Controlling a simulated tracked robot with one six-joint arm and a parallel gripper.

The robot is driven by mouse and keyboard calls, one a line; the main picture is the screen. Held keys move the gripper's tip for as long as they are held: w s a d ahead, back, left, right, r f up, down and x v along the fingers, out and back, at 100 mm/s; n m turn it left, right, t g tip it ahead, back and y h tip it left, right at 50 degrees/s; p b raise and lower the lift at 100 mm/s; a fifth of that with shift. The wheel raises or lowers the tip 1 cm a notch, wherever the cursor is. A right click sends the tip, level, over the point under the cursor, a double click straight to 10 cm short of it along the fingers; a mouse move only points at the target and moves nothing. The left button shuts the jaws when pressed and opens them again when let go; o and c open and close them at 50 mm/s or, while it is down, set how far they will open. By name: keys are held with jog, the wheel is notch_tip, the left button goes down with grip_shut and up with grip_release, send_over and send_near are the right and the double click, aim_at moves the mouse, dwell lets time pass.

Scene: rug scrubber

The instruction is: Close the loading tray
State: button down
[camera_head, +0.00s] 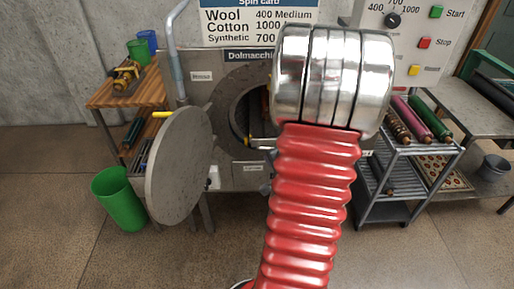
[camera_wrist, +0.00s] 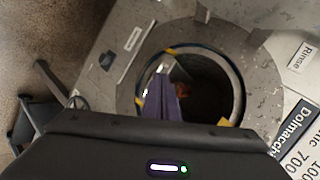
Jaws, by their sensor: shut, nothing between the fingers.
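The grey machine's round loading opening (camera_head: 240,112) has a dark inside and shows in the head view, partly behind my arm. In the wrist view the opening (camera_wrist: 212,88) has a pale ring with yellow marks. I cannot make out a separate loading tray for certain. A pale bar with a yellow end (camera_head: 260,143) shows at the opening's lower edge. My gripper (camera_wrist: 163,76) is shut and empty, in front of the opening in the wrist view; I cannot tell if it touches anything.
A round grey door (camera_head: 180,165) hangs open left of the opening. A green bin (camera_head: 119,199) stands left of it. A wooden shelf (camera_head: 118,88) is at the left. A metal rack (camera_head: 405,180) with coloured rolls stands at the right. The near floor is clear.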

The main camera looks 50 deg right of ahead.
jog(key=s+f+m, duration=0.1)
jog(key=s+d+f+m+t, duration=0.1)
jog(key=shift+s+d+f+m, duration=0.2)
jog(key=shift+s+m, duration=0.1)
jog(key=shift+s, duration=0.05)
jog(key=shift+w, duration=0.15)
jog(key=r+x, duration=0.1)
jog(key=x, duration=1.2)
jog(key=shift+w+d+r, duration=0.3)
jog(key=shift+w+d, duration=0.1)
jog(key=shift+w, duration=0.05)
jog(key=shift+w, duration=0.1)
